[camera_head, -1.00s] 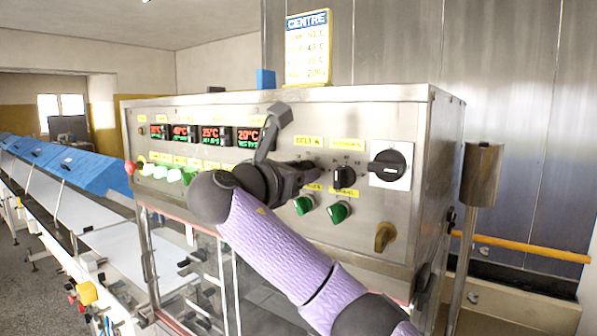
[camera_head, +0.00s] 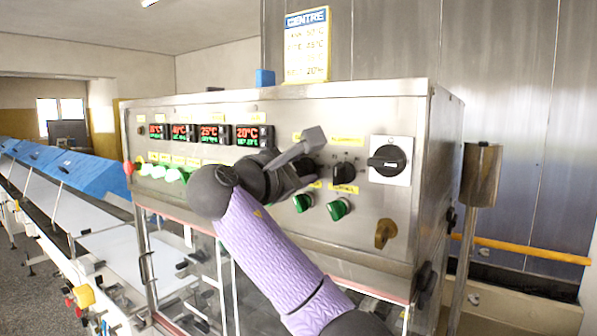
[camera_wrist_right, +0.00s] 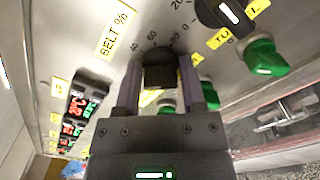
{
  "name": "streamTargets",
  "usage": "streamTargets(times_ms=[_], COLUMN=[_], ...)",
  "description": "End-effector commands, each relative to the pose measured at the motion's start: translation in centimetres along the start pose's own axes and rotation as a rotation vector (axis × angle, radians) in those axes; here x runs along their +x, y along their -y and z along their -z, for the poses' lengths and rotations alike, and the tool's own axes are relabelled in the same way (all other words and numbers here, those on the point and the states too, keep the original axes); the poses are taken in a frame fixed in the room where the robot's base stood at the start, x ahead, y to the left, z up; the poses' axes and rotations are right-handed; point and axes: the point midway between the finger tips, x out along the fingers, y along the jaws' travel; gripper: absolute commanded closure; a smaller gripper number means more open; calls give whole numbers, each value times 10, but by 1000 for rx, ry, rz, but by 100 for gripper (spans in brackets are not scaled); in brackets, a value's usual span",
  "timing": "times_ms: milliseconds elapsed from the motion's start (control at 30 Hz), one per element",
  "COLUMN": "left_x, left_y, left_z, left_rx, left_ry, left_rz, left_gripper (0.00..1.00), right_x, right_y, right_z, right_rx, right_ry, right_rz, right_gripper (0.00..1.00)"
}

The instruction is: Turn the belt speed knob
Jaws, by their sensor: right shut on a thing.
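The belt speed knob (camera_wrist_right: 160,68) is black and sits below a yellow "BELT %" label (camera_wrist_right: 118,32) and a printed number scale on the steel panel. My right gripper (camera_head: 306,169) is at the panel, with its two fingers on either side of the knob in the right wrist view. It is shut on the knob. In the head view the gripper and wrist largely cover the knob, so its pointer cannot be read. My left gripper is not in view.
A second black knob (camera_head: 344,172) is close to the right of the gripper. Green knobs (camera_head: 338,208) sit below, and a large black rotary switch (camera_head: 387,159) is farther right. Red and green displays (camera_head: 209,133) are to the left. A conveyor (camera_head: 75,205) runs along the left.

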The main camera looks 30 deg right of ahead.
Motion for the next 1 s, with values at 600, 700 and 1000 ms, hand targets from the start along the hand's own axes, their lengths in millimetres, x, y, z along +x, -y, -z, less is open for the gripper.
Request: streamTargets(times_ms=[600, 700, 1000], left_x=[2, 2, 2], left_y=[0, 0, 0], left_z=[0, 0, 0], left_rx=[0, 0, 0], left_ry=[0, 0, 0], left_rz=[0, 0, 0], left_gripper=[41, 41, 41], right_x=[0, 0, 0], right_y=[0, 0, 0], right_z=[0, 0, 0], right_rx=[58, 58, 57], right_ry=[0, 0, 0], right_rz=[0, 0, 0], right_gripper=[100, 40, 21])
